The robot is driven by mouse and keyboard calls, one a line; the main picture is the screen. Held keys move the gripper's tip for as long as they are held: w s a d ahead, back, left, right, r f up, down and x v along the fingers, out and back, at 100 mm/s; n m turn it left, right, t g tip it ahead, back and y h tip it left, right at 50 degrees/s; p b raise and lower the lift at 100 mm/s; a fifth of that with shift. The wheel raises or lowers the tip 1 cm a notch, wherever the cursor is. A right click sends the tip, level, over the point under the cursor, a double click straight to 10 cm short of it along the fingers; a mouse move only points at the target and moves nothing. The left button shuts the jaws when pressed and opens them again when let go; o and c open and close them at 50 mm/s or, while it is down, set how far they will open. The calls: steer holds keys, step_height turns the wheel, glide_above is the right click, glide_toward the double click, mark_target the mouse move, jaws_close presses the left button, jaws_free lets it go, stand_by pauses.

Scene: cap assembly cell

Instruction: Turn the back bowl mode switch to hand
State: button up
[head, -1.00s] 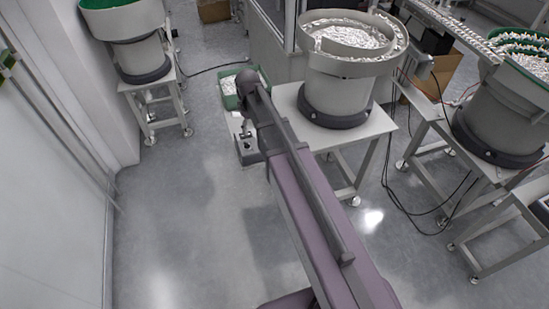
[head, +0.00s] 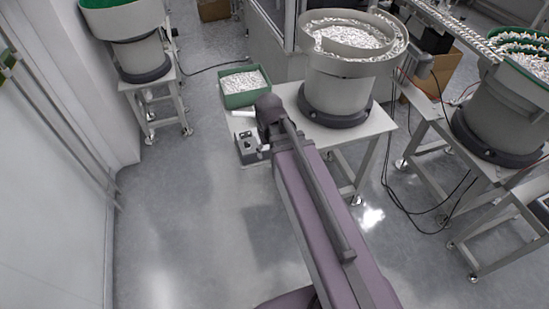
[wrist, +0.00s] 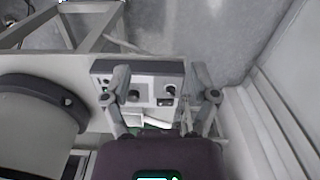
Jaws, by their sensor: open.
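A grey control box (head: 248,147) stands on the front left corner of the table, beside a bowl feeder (head: 340,75). In the wrist view the control box (wrist: 145,68) shows its face with small dark switches and a round knob (wrist: 169,90). I cannot tell which of these is the mode switch, or its setting. My gripper (wrist: 163,95) is open and empty, its two fingers spread in front of the box face, with the knob between them. Whether a finger touches the box is unclear.
A green bin (head: 245,88) of small white parts sits on the table behind the box. Another bowl feeder (head: 135,50) stands at the left, and one more (head: 505,105) at the right with cables hanging below. The floor (head: 200,220) in front is clear.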

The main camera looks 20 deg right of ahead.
steer(key=shift+s+d+m, duration=0.15)
steer(key=shift+s+m, duration=0.25)
steer(key=shift+s, duration=0.55)
steer(key=shift+s+d+m, duration=0.15)
steer(key=shift+s+m, duration=0.25)
steer(key=shift+s, duration=0.5)
